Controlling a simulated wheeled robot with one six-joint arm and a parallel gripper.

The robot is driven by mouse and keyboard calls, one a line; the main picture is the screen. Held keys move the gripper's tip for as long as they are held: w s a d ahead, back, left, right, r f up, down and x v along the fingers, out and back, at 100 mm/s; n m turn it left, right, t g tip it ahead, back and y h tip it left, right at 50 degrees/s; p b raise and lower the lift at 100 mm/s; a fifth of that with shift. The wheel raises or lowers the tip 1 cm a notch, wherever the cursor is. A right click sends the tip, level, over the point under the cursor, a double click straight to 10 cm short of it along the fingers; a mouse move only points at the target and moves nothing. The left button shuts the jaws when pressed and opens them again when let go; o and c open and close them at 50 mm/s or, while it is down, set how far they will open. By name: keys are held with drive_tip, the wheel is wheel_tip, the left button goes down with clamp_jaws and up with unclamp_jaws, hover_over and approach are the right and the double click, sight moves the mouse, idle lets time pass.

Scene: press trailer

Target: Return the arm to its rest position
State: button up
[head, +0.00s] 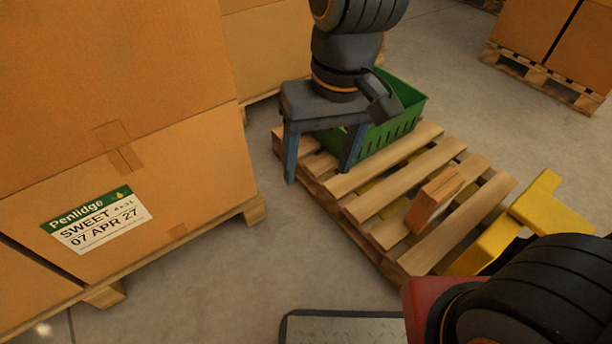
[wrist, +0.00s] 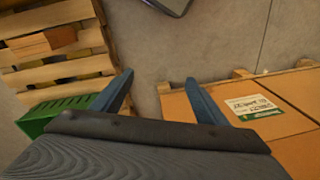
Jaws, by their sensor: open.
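My gripper (head: 322,160) hangs from the arm at the top middle of the head view, its two blue fingers pointing down and spread apart. Nothing is between them. It is in front of a green crate (head: 412,117) and partly hides it.
The crate stands on a wooden pallet (head: 372,202), with a small wooden block (head: 434,200) on its slats. Large cardboard boxes (head: 150,190) rise close on the left. A yellow object (head: 538,205) is at the right. Grey floor (head: 240,270) is clear between boxes and pallet.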

drive_tip(key=s, duration=0.1)
drive_tip(key=s+a+n, duration=0.1)
drive_tip(key=s, duration=0.1)
drive_tip(key=s+a+r+n, duration=0.1)
drive_tip(key=shift+s, duration=0.3)
idle(1.1)
drive_tip(key=d+r+m+p, duration=0.3)
drive_tip(key=d+r+p, duration=0.7)
drive_tip(key=r+p, duration=0.3)
drive_tip(key=d+r+m+h+p, duration=0.1)
drive_tip(key=d+r+m+p, duration=0.2)
drive_tip(key=d+r+p, duration=0.7)
wheel_tip(320, 180, up, 3)
drive_tip(key=p, duration=0.9)
drive_tip(key=shift+s+d+r+p, duration=0.15)
drive_tip(key=shift+d+p, duration=0.15)
drive_tip(key=shift+d, duration=0.1)
